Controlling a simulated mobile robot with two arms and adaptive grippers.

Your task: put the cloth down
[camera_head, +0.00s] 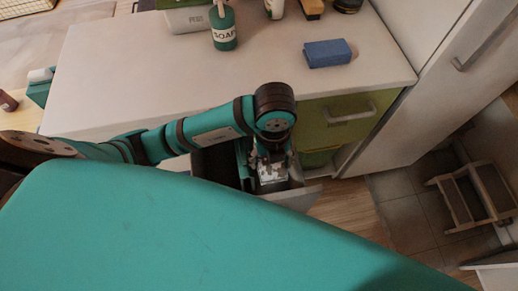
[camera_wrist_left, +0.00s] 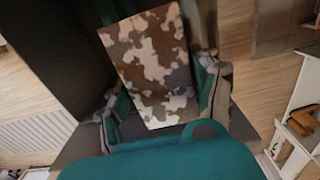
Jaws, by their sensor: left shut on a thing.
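My left gripper (camera_head: 270,162) reaches down over an open drawer (camera_head: 295,198) below the counter. It is shut on the cloth (camera_head: 271,175), of which only a small pale patch shows in the head view. In the left wrist view the cloth (camera_wrist_left: 150,50) is a flat piece with a brown, grey and cream camouflage pattern. It lies between the two fingers of the left gripper (camera_wrist_left: 163,95) and extends beyond them. Whether the cloth touches the drawer floor cannot be told. My right gripper is not in view.
The white counter (camera_head: 130,70) holds a green soap bottle (camera_head: 223,27), a blue sponge (camera_head: 328,53) and other items at the back. A green drawer front (camera_head: 340,118) is right of my gripper. A step stool (camera_head: 470,192) stands on the floor at right.

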